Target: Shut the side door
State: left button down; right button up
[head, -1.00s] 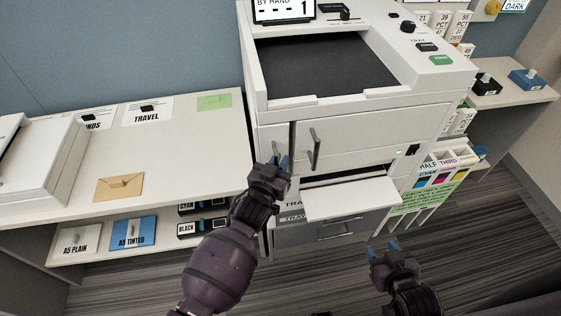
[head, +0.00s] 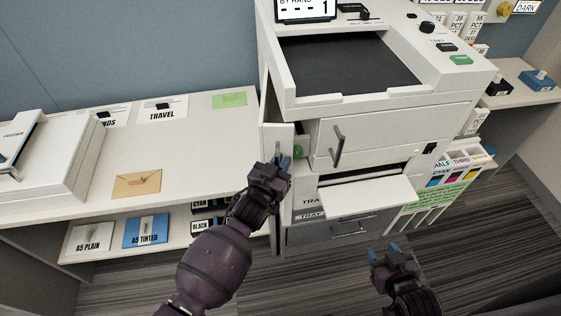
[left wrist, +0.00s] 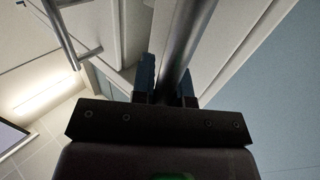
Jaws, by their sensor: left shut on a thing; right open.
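The white copier (head: 400,137) stands at the centre of the head view. Its side door (head: 279,134), a narrow pale panel at the left front corner, stands ajar. A green part (head: 297,152) shows in the gap between the panel and the body. My left gripper (head: 281,165) is at the lower part of this door. In the left wrist view, the left gripper (left wrist: 168,85) is shut on a dark round bar, the handle (left wrist: 187,45). The handle is mostly hidden in the head view. My right gripper (head: 384,252) is open and empty, low in front of the copier.
A white tray shelf (head: 367,197) juts out from the copier front, between the two grippers. A front handle (head: 338,146) stands right of the side door. The left counter (head: 200,130) holds an envelope and cards. Open floor lies below.

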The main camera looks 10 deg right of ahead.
pick_arm(q)
jog(key=c, duration=1.4)
grip_release()
jog(key=shift+w+d+r, duration=0.1)
jog(key=shift+w+r, duration=0.05)
jog(key=shift+r, duration=0.2)
jog(key=shift+f, duration=0.15)
jog(key=v, duration=1.1)
